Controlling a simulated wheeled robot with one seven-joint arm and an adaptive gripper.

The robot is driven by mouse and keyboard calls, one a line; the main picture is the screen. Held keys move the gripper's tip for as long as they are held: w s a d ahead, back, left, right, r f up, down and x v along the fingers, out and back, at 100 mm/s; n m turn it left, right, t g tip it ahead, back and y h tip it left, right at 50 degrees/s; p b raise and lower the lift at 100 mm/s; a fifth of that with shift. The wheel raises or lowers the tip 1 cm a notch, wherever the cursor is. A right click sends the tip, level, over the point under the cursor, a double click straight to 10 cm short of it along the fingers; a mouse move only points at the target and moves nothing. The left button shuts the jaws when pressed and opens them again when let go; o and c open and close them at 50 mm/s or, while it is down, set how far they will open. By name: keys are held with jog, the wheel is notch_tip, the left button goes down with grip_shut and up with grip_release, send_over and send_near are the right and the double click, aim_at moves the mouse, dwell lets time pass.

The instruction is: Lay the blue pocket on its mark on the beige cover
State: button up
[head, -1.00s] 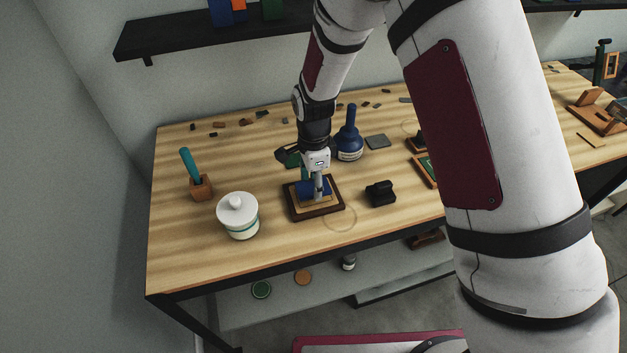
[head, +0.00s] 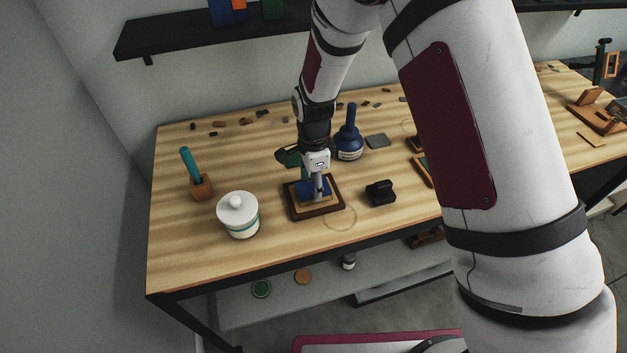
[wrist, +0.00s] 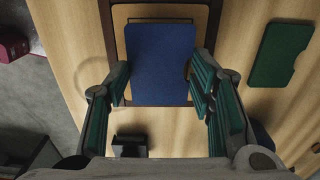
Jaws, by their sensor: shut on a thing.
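The blue pocket (wrist: 162,62) is a flat blue rectangle in the wrist view, between the fingers of my gripper (wrist: 162,98). My gripper is shut on it. In the head view the pocket (head: 305,187) shows partly behind my gripper (head: 318,196). It lies over the beige cover (wrist: 200,14), slightly turned against it; I cannot tell whether it touches. The cover sits in a dark brown frame (wrist: 119,20) on the bench. A dark mark line shows beside the pocket's edges; most of the mark is hidden.
A white lidded jar (head: 238,218) stands left of the frame, and a small black block (head: 380,193) to its right. A blue bottle (head: 349,145) stands behind. A green piece (wrist: 281,54) lies beside the frame.

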jog(key=shift+f, duration=0.95)
jog(key=o, duration=1.1)
jog(key=shift+c, duration=1.1)
jog(key=shift+r+p, duration=0.85)
jog(key=shift+r, duration=2.65)
